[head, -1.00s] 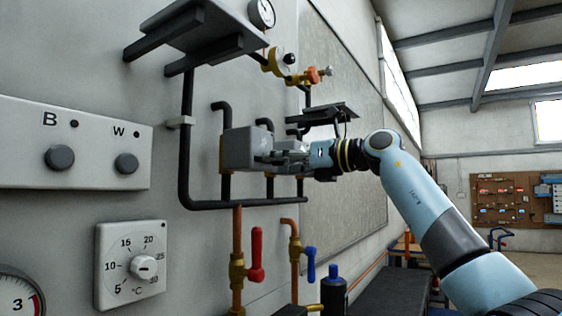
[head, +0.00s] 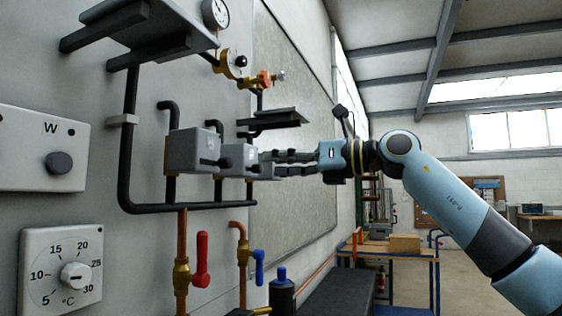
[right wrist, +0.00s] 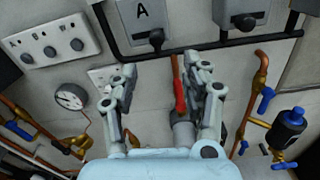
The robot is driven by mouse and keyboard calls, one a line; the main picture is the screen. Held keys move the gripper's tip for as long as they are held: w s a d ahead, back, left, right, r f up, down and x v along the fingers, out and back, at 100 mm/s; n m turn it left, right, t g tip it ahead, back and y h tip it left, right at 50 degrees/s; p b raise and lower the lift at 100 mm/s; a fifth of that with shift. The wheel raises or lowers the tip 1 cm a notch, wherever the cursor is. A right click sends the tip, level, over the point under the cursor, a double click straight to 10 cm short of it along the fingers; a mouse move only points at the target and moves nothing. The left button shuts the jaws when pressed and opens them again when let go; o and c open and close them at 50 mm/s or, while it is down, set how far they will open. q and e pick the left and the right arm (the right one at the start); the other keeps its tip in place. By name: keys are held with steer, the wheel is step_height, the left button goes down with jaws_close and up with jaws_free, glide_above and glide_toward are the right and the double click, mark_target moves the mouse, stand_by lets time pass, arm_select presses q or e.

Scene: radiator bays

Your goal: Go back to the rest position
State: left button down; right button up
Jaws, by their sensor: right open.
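My right gripper (head: 280,163) is open and empty. In the head view it points left toward the grey pipe-mounted boxes (head: 192,150), just right of them. In the right wrist view its two spread fingers (right wrist: 160,66) point up the wall, below a grey box marked A (right wrist: 142,17) with a dark knob. A red-handled lever (right wrist: 179,85) shows between the fingers, behind them, and also in the head view (head: 202,260). I cannot tell the exact gap to the boxes. My left gripper is not in view.
A dark shelf (head: 150,22), black pipes (head: 128,150) and a thermostat dial (head: 62,270) are on the wall at left. A blue-topped dark bottle (head: 282,292) stands low. A workbench (head: 400,247) with a carton is behind. Open floor lies at right.

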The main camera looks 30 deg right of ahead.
steer(key=shift+f, duration=0.1)
stand_by(0.3)
